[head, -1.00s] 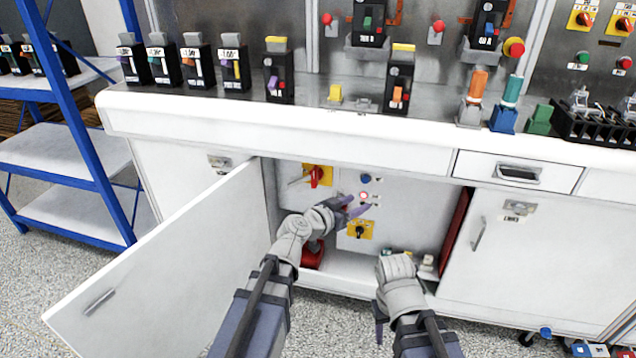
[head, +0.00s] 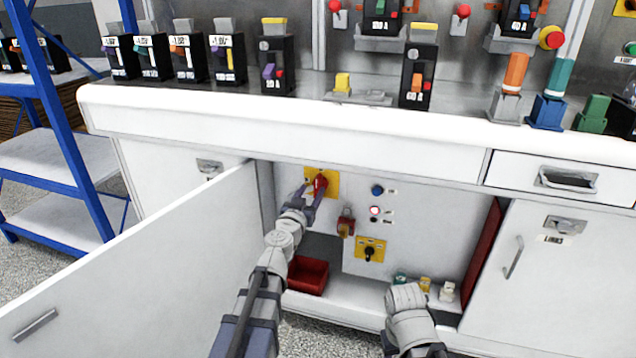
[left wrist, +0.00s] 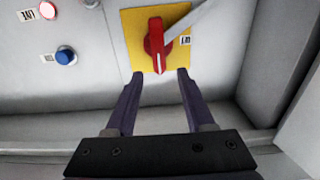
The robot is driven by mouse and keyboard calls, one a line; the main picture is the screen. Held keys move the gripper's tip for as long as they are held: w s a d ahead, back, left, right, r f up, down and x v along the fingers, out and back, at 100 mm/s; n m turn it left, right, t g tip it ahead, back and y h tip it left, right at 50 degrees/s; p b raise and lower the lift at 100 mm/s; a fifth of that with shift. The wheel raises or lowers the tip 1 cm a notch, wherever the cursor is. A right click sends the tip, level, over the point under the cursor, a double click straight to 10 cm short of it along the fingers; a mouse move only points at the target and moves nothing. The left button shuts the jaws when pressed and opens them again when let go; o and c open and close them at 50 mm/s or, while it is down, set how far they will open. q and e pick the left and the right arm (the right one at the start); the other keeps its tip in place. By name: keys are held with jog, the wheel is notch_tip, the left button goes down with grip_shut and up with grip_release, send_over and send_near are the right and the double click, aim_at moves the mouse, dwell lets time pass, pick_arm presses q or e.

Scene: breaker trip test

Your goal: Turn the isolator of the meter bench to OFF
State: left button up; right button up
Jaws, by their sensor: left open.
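The isolator is a red handle (head: 321,182) on a yellow plate (head: 333,178), high on the left of the panel inside the open cupboard of the bench. In the left wrist view the red handle (left wrist: 154,46) points roughly along the fingers, on its yellow plate (left wrist: 135,35). My left gripper (head: 311,190) is open at the isolator. In the left wrist view its fingertips (left wrist: 160,74) lie just short of the handle's end, one to each side, with nothing between them. My right arm is low in the head view; its fingers are mostly hidden.
The open cupboard door (head: 130,265) stands left of my left arm. A red padlock-like thing (head: 346,222), a blue button (head: 377,190) and a black knob (head: 369,253) are on the panel. A red bin (head: 308,275) sits below. A grey bar (left wrist: 190,20) crosses the isolator's plate.

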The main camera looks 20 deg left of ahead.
aim_at(317, 183)
pick_arm(q)
jog(key=w, duration=0.6)
jog(key=shift+w+d, duration=0.15)
jog(key=shift+w, duration=0.1)
jog(key=shift+c, duration=0.3)
grip_shut()
